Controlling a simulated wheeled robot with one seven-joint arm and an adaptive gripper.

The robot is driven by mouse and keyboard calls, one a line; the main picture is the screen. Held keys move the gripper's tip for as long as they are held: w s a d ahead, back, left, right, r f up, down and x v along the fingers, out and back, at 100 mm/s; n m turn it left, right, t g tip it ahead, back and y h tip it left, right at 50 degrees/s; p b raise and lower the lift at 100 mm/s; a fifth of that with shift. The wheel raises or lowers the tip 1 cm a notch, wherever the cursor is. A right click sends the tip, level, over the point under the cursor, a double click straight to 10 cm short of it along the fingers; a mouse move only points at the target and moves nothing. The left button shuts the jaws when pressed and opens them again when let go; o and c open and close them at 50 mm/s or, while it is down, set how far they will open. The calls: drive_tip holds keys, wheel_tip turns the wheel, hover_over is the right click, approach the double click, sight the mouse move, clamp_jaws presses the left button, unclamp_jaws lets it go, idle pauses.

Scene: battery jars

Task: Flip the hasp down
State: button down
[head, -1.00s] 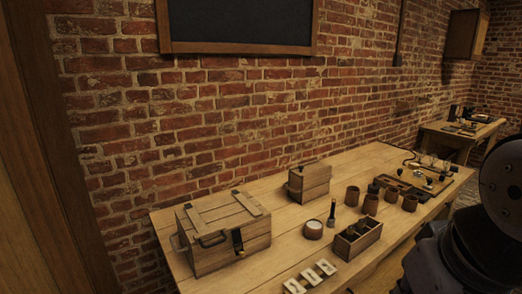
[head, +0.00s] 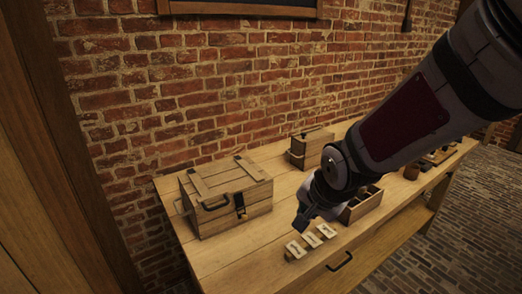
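A wooden crate (head: 221,218) with a closed slatted lid stands at the left end of the table. A dark metal hasp (head: 240,205) is on its front face near the right, hanging over the front below the lid edge; its exact angle is too small to tell.
A smaller wooden box (head: 310,147) stands behind my arm. A divided wooden box (head: 362,205) is partly hidden by my arm. The tabletop (head: 250,252) before the crate is clear.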

drive_tip(key=w+a+f+m+y+b, duration=0.1)
drive_tip(key=w+a+f, duration=0.3)
drive_tip(key=w+a+f+m+y+b, duration=0.1)
drive_tip(key=w+a+f, duration=0.2)
drive_tip(key=w+f, duration=0.1)
drive_tip(key=w+a+f+m, duration=0.1)
drive_tip(key=w+a+f, duration=0.2)
drive_tip(key=f, duration=0.3)
drive_tip(key=shift+w+a+m+t+y+b, duration=0.3)
drive_tip(key=shift+w+a+y+b, duration=0.1)
drive_tip(key=shift+a, duration=0.4)
drive_tip(key=shift+w+a+f, duration=0.25)
drive_tip(key=shift+w+a, duration=0.2)
drive_tip(key=shift+w, duration=0.3)
drive_tip(key=shift+w+f+t+b, duration=0.2)
drive_tip(key=shift+f+t+b, duration=0.1)
drive_tip(key=shift+f+b, duration=0.3)
drive_tip(key=shift+w+a+f+y+b, duration=0.3)
drive_tip(key=shift+w+a+f+b, duration=0.15)
drive_tip(key=shift+w+b, duration=0.2)
drive_tip(key=shift+s+r, duration=0.1)
drive_tip(key=shift+r, duration=0.1)
drive_tip(key=shift+r+p, duration=0.55)
drive_tip(key=shift+r, duration=0.15)
